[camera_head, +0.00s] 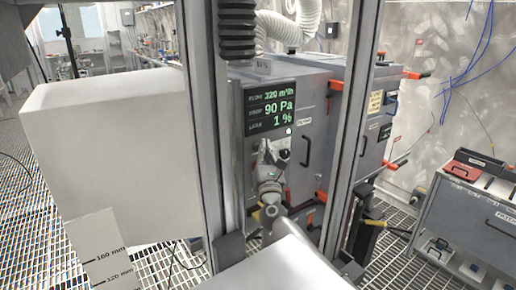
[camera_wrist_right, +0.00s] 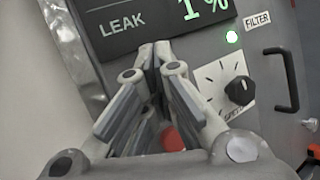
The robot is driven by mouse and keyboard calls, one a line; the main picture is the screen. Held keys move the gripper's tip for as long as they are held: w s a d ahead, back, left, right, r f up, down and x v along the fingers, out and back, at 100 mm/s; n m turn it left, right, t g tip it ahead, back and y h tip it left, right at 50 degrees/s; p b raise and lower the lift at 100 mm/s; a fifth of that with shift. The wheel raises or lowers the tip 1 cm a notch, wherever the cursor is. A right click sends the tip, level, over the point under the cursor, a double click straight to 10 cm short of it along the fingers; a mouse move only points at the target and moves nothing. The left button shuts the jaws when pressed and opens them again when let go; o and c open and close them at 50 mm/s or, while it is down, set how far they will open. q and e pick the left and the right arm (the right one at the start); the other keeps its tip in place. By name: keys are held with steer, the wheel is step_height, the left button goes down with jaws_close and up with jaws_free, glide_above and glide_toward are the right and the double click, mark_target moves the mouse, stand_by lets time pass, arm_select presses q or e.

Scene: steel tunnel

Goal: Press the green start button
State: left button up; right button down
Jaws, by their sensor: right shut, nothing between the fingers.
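The grey filter unit (camera_head: 312,105) carries a dark display reading 90 Pa and LEAK 1 %. A small lit green round spot (camera_head: 289,131) sits below the display; in the right wrist view it (camera_wrist_right: 232,37) glows beside the FILTER label. I cannot tell whether it is a lamp or the start button. My right gripper (camera_head: 268,148) is shut and empty in front of the panel, below the display. In the wrist view its fingertips (camera_wrist_right: 160,50) overlap the display's lower edge, left of the green spot. A red round part (camera_wrist_right: 172,138) shows between the fingers. The panel behind the fingers is partly hidden. My left gripper is out of view.
A black rotary knob (camera_wrist_right: 239,91) and a black handle (camera_wrist_right: 282,80) are right of the fingers. Grey upright posts (camera_head: 352,130) stand in front of the unit. A grey cabinet (camera_head: 465,215) with a red case on top is at right. The floor is metal grating.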

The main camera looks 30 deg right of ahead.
steer(key=s, duration=0.1)
steer(key=s+p, duration=0.1)
steer(key=s, duration=0.3)
steer(key=shift+s+d+p, duration=0.2)
steer(key=shift+d+p, duration=0.05)
steer(key=shift+p, duration=0.1)
stand_by(0.5)
